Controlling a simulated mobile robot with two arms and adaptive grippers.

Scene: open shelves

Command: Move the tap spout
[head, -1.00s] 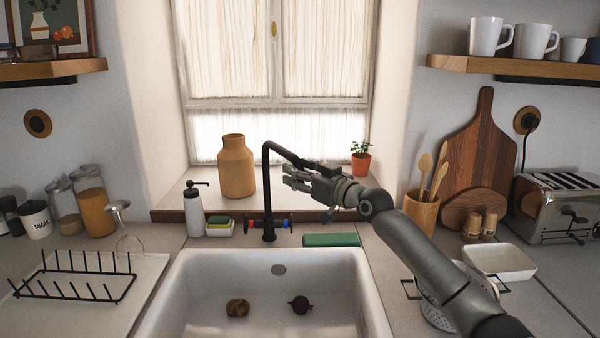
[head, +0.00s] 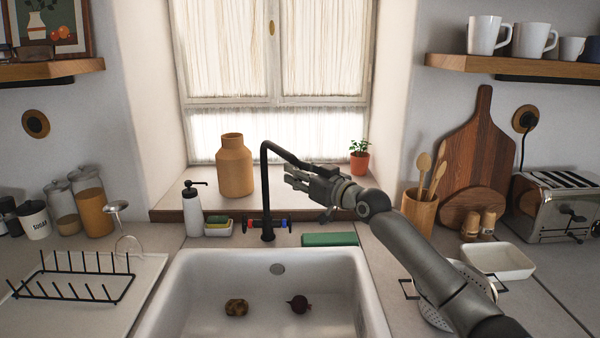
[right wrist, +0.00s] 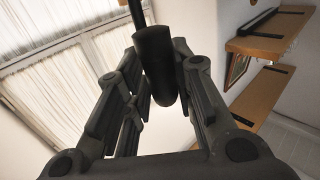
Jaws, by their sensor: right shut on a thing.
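The black tap spout (head: 265,165) rises behind the sink and bends toward the right. Its handles, one blue and one red, sit low at its base. My right gripper (head: 298,179) is at the spout's outer end, shut on it. In the right wrist view the dark end of the spout (right wrist: 156,65) stands between the fingers of the right gripper (right wrist: 158,85). My left gripper is not in view.
The white sink (head: 330,300) below holds a potato (head: 236,307) and a beet (head: 299,304). A soap bottle (head: 193,211), a tan jug (head: 235,168) and a potted plant (head: 359,157) stand around the tap. A green block (head: 330,239) lies behind the sink.

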